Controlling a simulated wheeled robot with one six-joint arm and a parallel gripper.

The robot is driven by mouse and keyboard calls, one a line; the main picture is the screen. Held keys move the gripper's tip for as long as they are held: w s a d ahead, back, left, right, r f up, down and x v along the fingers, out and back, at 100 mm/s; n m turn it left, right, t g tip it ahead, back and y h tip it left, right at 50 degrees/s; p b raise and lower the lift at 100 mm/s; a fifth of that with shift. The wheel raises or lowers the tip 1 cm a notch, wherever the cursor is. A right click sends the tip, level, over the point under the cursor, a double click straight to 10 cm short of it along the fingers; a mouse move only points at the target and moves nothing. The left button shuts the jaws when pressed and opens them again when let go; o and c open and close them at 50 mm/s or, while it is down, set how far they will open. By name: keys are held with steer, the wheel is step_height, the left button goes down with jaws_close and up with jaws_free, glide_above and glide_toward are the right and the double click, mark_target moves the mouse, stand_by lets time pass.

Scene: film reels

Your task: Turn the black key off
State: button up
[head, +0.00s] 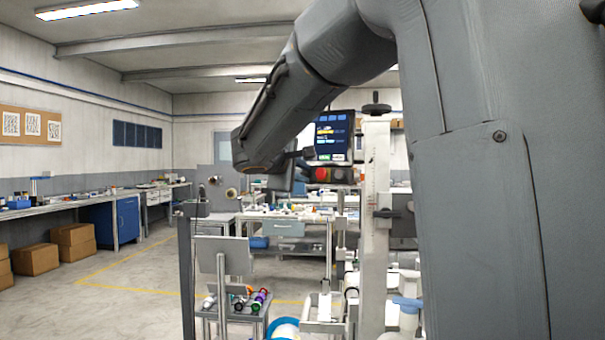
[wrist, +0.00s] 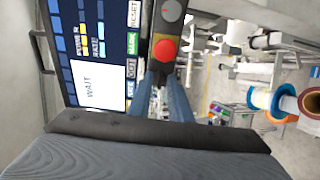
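A small control box (wrist: 158,30) sits beside the tilted-looking screen (wrist: 88,45) in the wrist view. It carries a red round button (wrist: 165,50) and, above it at the picture's top edge, a grey round switch (wrist: 171,10); I cannot make out the black key's shape or angle there. In the head view the box (head: 342,176) is below the screen (head: 331,136), with the red button (head: 322,174) at its left. My gripper (wrist: 163,84) has its two fingers apart with nothing between them, pointing toward the box's lower end. Whether they touch it is unclear.
A white upright post (head: 376,170) with a black handwheel stands right of the screen. A cart (head: 236,312) with coloured rolls is low in front. Reels (wrist: 285,103) show at the right in the wrist view. Open floor (head: 130,300) lies at the left.

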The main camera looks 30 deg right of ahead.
jaws_close()
steer(key=shift+n, duration=0.4)
steer(key=n+p, duration=0.3)
steer(key=n, duration=0.3)
steer(key=n+p, duration=0.4)
steer(key=n, duration=0.2)
steer(key=shift+r+n+g, duration=0.2)
steer(key=shift+n+g, duration=0.2)
steer(key=n+p, duration=0.3)
steer(key=shift+n+p, duration=0.35)
steer(key=shift+n, duration=0.05)
